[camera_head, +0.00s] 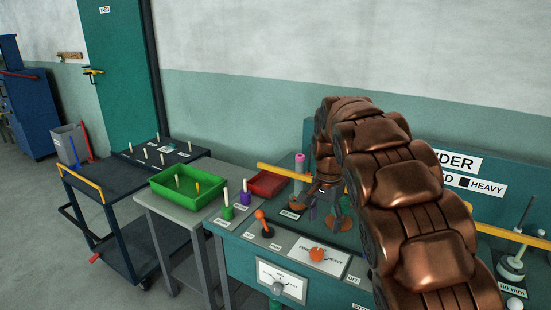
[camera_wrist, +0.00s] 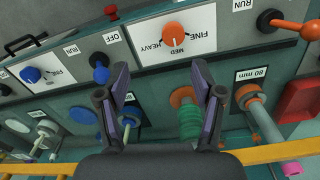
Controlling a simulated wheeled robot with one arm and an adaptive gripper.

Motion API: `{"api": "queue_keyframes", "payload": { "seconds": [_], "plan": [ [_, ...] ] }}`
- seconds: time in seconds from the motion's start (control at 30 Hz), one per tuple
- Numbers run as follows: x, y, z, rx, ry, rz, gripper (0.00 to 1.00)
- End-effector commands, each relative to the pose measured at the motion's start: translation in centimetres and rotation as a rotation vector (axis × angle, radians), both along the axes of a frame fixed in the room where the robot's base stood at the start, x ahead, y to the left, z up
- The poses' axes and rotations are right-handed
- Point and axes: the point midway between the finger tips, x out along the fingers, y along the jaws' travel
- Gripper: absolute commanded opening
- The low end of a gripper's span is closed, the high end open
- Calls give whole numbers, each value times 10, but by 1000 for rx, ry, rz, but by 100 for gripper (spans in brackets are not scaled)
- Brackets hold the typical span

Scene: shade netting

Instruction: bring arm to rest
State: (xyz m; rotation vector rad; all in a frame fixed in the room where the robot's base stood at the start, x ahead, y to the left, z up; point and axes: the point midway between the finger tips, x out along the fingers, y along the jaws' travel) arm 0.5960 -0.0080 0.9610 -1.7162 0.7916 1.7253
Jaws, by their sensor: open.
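My copper-coloured arm (camera_head: 400,190) arches over the right half of the machine panel in the head view. My gripper (camera_head: 328,205) hangs at its far end above the panel, partly hidden by the arm. In the wrist view my gripper (camera_wrist: 159,70) has its two dark, purple-sided fingers spread wide apart. Nothing is held between them. Behind the fingers lie the panel, an orange dial (camera_wrist: 173,35) marked FINE, MED and HEAVY, and a green ribbed piece (camera_wrist: 189,122) by an orange disc. I cannot tell the exact height over the panel.
A yellow bar (camera_head: 285,172) runs along the machine behind the gripper. An orange-knobbed lever (camera_head: 262,222) stands on the panel. Left are a green tray (camera_head: 187,200), a red tray (camera_head: 268,184) and a dark cart (camera_head: 110,178). A pink-topped post (camera_head: 299,165) stands near the gripper.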

Motion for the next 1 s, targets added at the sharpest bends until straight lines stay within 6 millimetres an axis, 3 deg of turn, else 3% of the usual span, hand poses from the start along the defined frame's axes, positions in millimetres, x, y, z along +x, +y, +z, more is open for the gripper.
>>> {"api": "queue_keyframes", "payload": {
  "seconds": [0.1,0.4,0.7,1.0],
  "plan": [
    [-31,-4,19,-8,10,45,67],
    [-113,-11,46,-9,39,180,67],
    [-200,-9,58,9,71,344,67],
    [-289,-3,56,39,104,539,67]
  ]
}}
